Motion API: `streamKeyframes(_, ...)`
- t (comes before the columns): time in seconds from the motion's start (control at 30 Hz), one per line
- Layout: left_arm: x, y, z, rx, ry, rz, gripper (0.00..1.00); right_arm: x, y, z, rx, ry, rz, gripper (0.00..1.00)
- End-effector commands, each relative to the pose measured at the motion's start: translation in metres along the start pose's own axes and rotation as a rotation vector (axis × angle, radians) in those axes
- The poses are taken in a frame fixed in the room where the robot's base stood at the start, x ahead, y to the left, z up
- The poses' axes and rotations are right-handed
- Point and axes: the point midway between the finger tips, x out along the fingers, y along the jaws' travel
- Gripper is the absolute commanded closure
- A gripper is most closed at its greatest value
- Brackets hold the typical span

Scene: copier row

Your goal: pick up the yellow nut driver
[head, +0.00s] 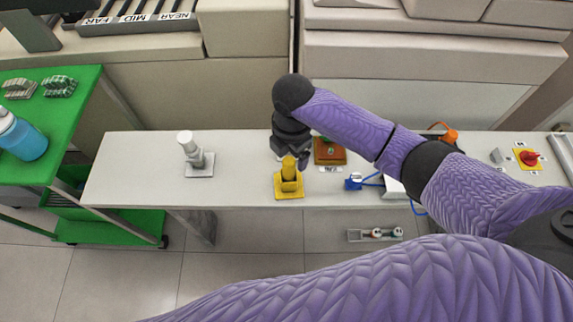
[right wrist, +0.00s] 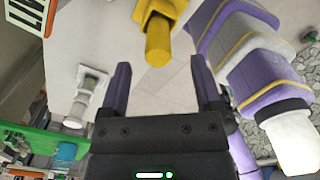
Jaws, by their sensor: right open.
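The yellow nut driver (head: 288,168) stands upright in a yellow holder (head: 289,193) on the long pale bench, near its front edge. In the right wrist view the yellow nut driver (right wrist: 159,42) shows its rounded handle end, just beyond the fingertips and between their lines. My right gripper (head: 297,158) is beside and above the handle in the head view, partly overlapping it. Its two fingers (right wrist: 162,72) are spread wide with nothing between them. The driver's lower part is hidden in the holder. My left gripper is not in view.
A similar pale tool (head: 187,143) stands in a grey holder to the left. A brown block (head: 329,156), a blue item (head: 353,182) with cable and a red knob (head: 529,157) lie to the right. A green cart (head: 85,85) with a blue bottle (head: 22,138) stands left.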

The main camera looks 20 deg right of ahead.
Motion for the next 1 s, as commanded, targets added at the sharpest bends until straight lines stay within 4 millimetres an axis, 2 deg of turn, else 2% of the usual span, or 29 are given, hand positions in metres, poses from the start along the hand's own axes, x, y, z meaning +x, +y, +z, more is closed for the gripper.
streamKeyframes(0.03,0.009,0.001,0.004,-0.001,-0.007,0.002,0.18,0.017,0.000,-0.001,0.001,0.002,-0.003,0.18)
streamKeyframes(0.1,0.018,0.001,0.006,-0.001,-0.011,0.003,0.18,0.034,0.000,-0.003,0.001,0.002,-0.003,0.18)
streamKeyframes(0.23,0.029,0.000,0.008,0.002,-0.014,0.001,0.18,0.059,0.002,-0.004,0.002,0.001,-0.003,0.18)
streamKeyframes(0.33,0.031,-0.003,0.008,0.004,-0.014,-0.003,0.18,0.067,0.002,-0.004,0.003,0.000,0.000,0.18)
streamKeyframes(0.53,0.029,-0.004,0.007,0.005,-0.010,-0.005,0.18,0.066,0.002,-0.004,0.003,0.000,0.001,0.18)
streamKeyframes(0.57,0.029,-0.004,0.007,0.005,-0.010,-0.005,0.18,0.066,0.002,-0.004,0.003,0.000,0.002,0.22)
streamKeyframes(0.93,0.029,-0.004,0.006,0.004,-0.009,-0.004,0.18,0.066,0.002,-0.004,0.003,-0.001,0.001,1.00)
streamKeyframes(1.0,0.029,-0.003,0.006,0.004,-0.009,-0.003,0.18,0.066,0.002,-0.004,0.003,0.000,0.001,1.00)
